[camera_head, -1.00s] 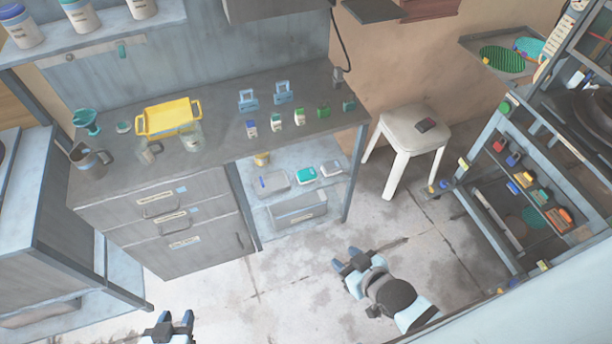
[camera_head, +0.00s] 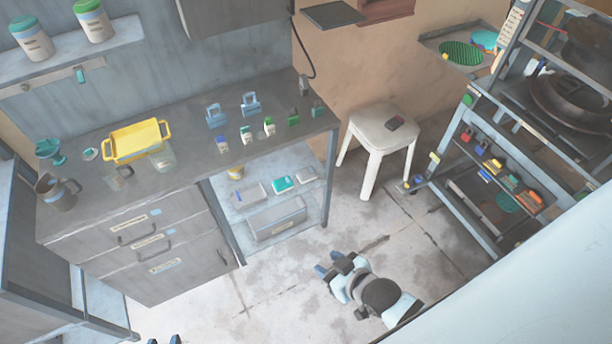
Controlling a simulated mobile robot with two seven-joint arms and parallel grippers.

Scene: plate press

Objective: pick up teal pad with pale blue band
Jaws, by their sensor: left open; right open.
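A round teal pad (camera_head: 484,40) lies in the raised tray at the upper right, partly hidden by the rack's upright. My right gripper (camera_head: 332,266) is open and empty above the floor in front of the bench, well away from both pads. My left gripper (camera_head: 165,340) is open at the bottom edge, with only its fingertips showing.
A green striped pad (camera_head: 461,52) shares the raised tray (camera_head: 432,42). A white stool (camera_head: 381,134) with a dark item stands between the bench (camera_head: 97,203) and the rack (camera_head: 455,140). The bench holds a yellow tray (camera_head: 137,141). Floor in front is clear.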

